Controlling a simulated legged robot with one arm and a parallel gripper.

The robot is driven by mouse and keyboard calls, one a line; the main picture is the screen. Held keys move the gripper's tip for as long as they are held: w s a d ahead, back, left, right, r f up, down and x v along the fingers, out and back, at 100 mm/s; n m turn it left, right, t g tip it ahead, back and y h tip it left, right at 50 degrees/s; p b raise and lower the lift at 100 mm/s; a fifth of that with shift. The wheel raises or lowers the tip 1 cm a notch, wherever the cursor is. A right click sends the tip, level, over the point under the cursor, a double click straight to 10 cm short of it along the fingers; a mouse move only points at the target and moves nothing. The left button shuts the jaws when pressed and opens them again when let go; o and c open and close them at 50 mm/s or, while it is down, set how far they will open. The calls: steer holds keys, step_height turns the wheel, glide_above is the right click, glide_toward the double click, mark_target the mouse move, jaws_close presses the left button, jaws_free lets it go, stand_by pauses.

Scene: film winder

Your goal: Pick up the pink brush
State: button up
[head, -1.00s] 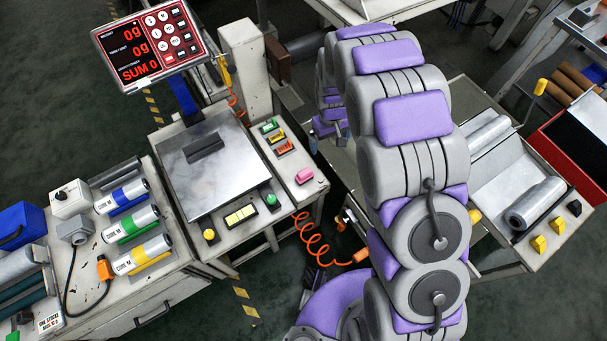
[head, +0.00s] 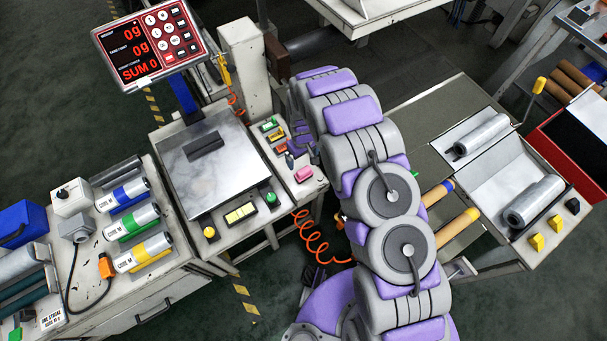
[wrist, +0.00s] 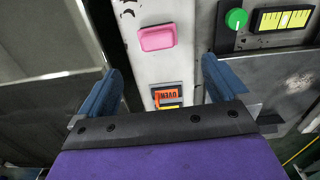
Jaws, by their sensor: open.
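The pink brush (head: 304,173) lies on the narrow white panel right of the scale plate. In the wrist view the pink brush (wrist: 157,37) is a rounded pink block on the pale panel, beyond my fingertips and sideways between them. My gripper (wrist: 162,68) is open and empty, its two blue fingers spread wide. In the head view my gripper (head: 301,154) is small and partly hidden by my arm, just behind the brush. I see no contact with the brush.
Orange and yellow blocks (head: 275,137) sit behind the brush on the same panel. The metal scale plate (head: 207,155), with a green knob (head: 271,199) at its front, is to the left. A coiled orange cable (head: 312,236) hangs in front.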

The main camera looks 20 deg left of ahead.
mark_target(304, 170)
step_height(304, 170, down, 9)
steer(key=shift+r+b, duration=0.15)
steer(key=shift+b, duration=0.7)
step_height(304, 170, down, 5)
steer(key=shift+w+f+b, duration=0.1)
steer(key=shift+w+b, duration=0.05)
steer(key=shift+b, duration=0.75)
steer(key=shift+c, duration=0.5)
steer(key=shift+d, duration=0.1)
steer(key=c, duration=0.9)
